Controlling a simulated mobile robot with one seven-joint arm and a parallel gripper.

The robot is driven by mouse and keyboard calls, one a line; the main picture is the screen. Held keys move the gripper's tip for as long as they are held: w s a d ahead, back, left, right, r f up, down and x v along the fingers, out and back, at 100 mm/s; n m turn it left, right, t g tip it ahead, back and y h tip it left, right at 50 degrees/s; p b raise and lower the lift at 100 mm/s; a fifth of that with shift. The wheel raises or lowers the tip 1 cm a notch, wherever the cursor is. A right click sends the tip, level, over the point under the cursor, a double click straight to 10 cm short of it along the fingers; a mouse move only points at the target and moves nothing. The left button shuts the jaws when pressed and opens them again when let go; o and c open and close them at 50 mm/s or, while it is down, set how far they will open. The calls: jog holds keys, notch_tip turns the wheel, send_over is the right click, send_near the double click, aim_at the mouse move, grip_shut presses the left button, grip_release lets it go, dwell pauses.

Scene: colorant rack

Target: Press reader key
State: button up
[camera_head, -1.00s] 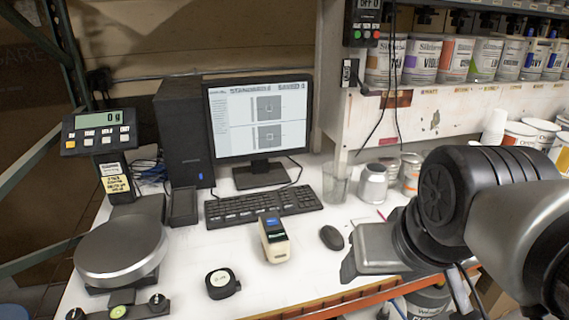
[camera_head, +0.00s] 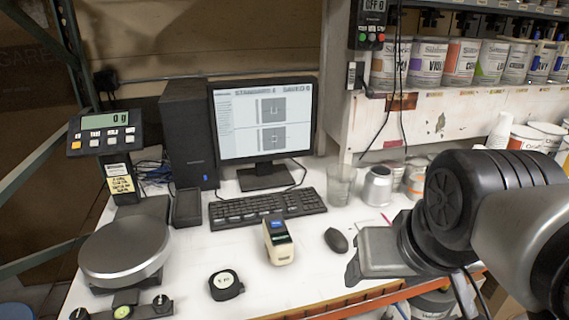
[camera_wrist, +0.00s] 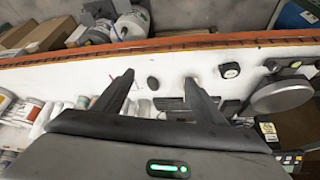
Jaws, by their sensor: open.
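The reader (camera_head: 279,242) is a small beige handheld device with a dark top and a small blue-lit screen. It stands on the white bench in front of the keyboard; its key is too small to make out. My gripper (camera_head: 352,268) is at the right in the head view, beyond the mouse, apart from the reader. In the wrist view my gripper (camera_wrist: 158,80) shows two dark fingers spread wide with nothing between them. The reader appears mostly hidden behind the right finger there.
A black mouse (camera_head: 336,240) lies between the reader and my gripper. The keyboard (camera_head: 266,206), monitor (camera_head: 262,120) and a glass (camera_head: 341,184) stand behind. Bare bench surrounds the reader.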

grip_shut()
dwell(1.5)
